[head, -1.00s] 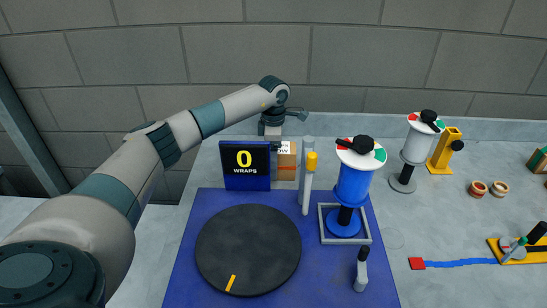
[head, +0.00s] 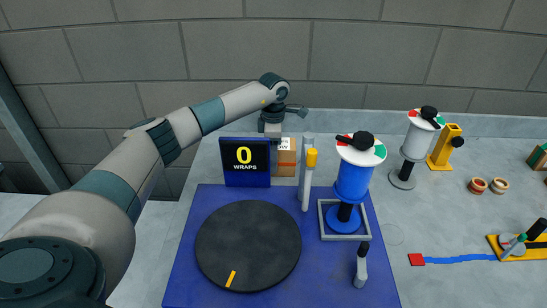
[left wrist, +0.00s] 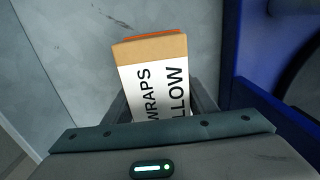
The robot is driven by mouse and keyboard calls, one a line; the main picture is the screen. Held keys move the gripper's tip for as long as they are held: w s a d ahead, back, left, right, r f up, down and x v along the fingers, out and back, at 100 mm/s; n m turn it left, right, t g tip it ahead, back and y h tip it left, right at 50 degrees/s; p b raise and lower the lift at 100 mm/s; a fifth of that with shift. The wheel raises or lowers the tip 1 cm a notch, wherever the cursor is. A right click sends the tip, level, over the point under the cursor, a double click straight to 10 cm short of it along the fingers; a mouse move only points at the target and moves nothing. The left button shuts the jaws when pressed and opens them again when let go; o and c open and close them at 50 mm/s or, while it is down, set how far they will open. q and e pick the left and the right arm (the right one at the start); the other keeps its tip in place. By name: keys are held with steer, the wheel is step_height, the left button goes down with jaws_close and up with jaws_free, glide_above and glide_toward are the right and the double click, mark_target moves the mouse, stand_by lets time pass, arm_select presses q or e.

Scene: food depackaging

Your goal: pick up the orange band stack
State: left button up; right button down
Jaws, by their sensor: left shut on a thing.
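The orange band stack (head: 287,157) is a tan upright block with a white label and an orange band, standing behind and right of the wraps display. It also shows in the left wrist view (left wrist: 150,82), with label words reading "WRAPS" and "LLOW" and an orange strip along its far edge. My left gripper (head: 272,130) is at the top of the stack, its fingers partly hidden by the display. In the left wrist view the fingers lie on both sides of the stack, shut on it. Whether it is clear of the table cannot be told. My right gripper is not in view.
The display (head: 245,162) reads "0 WRAPS" and stands just in front. A black turntable (head: 248,246) lies on the blue mat (head: 185,270). A wall rises behind.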

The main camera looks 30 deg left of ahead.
arm_select(q)
steer(key=shift+r, duration=0.1)
steer(key=shift+r+b, duration=0.55)
steer(key=r, duration=0.1)
steer(key=r+b, duration=0.1)
steer(key=w+r+b, duration=0.1)
steer(key=shift+d, duration=0.35)
steer(key=w+d+r+b, duration=0.4)
steer(key=w+d+r, duration=0.2)
steer(key=w, duration=0.2)
steer(key=shift+d+r, duration=0.3)
steer(key=shift+r, duration=0.1)
steer(key=shift+w, duration=0.1)
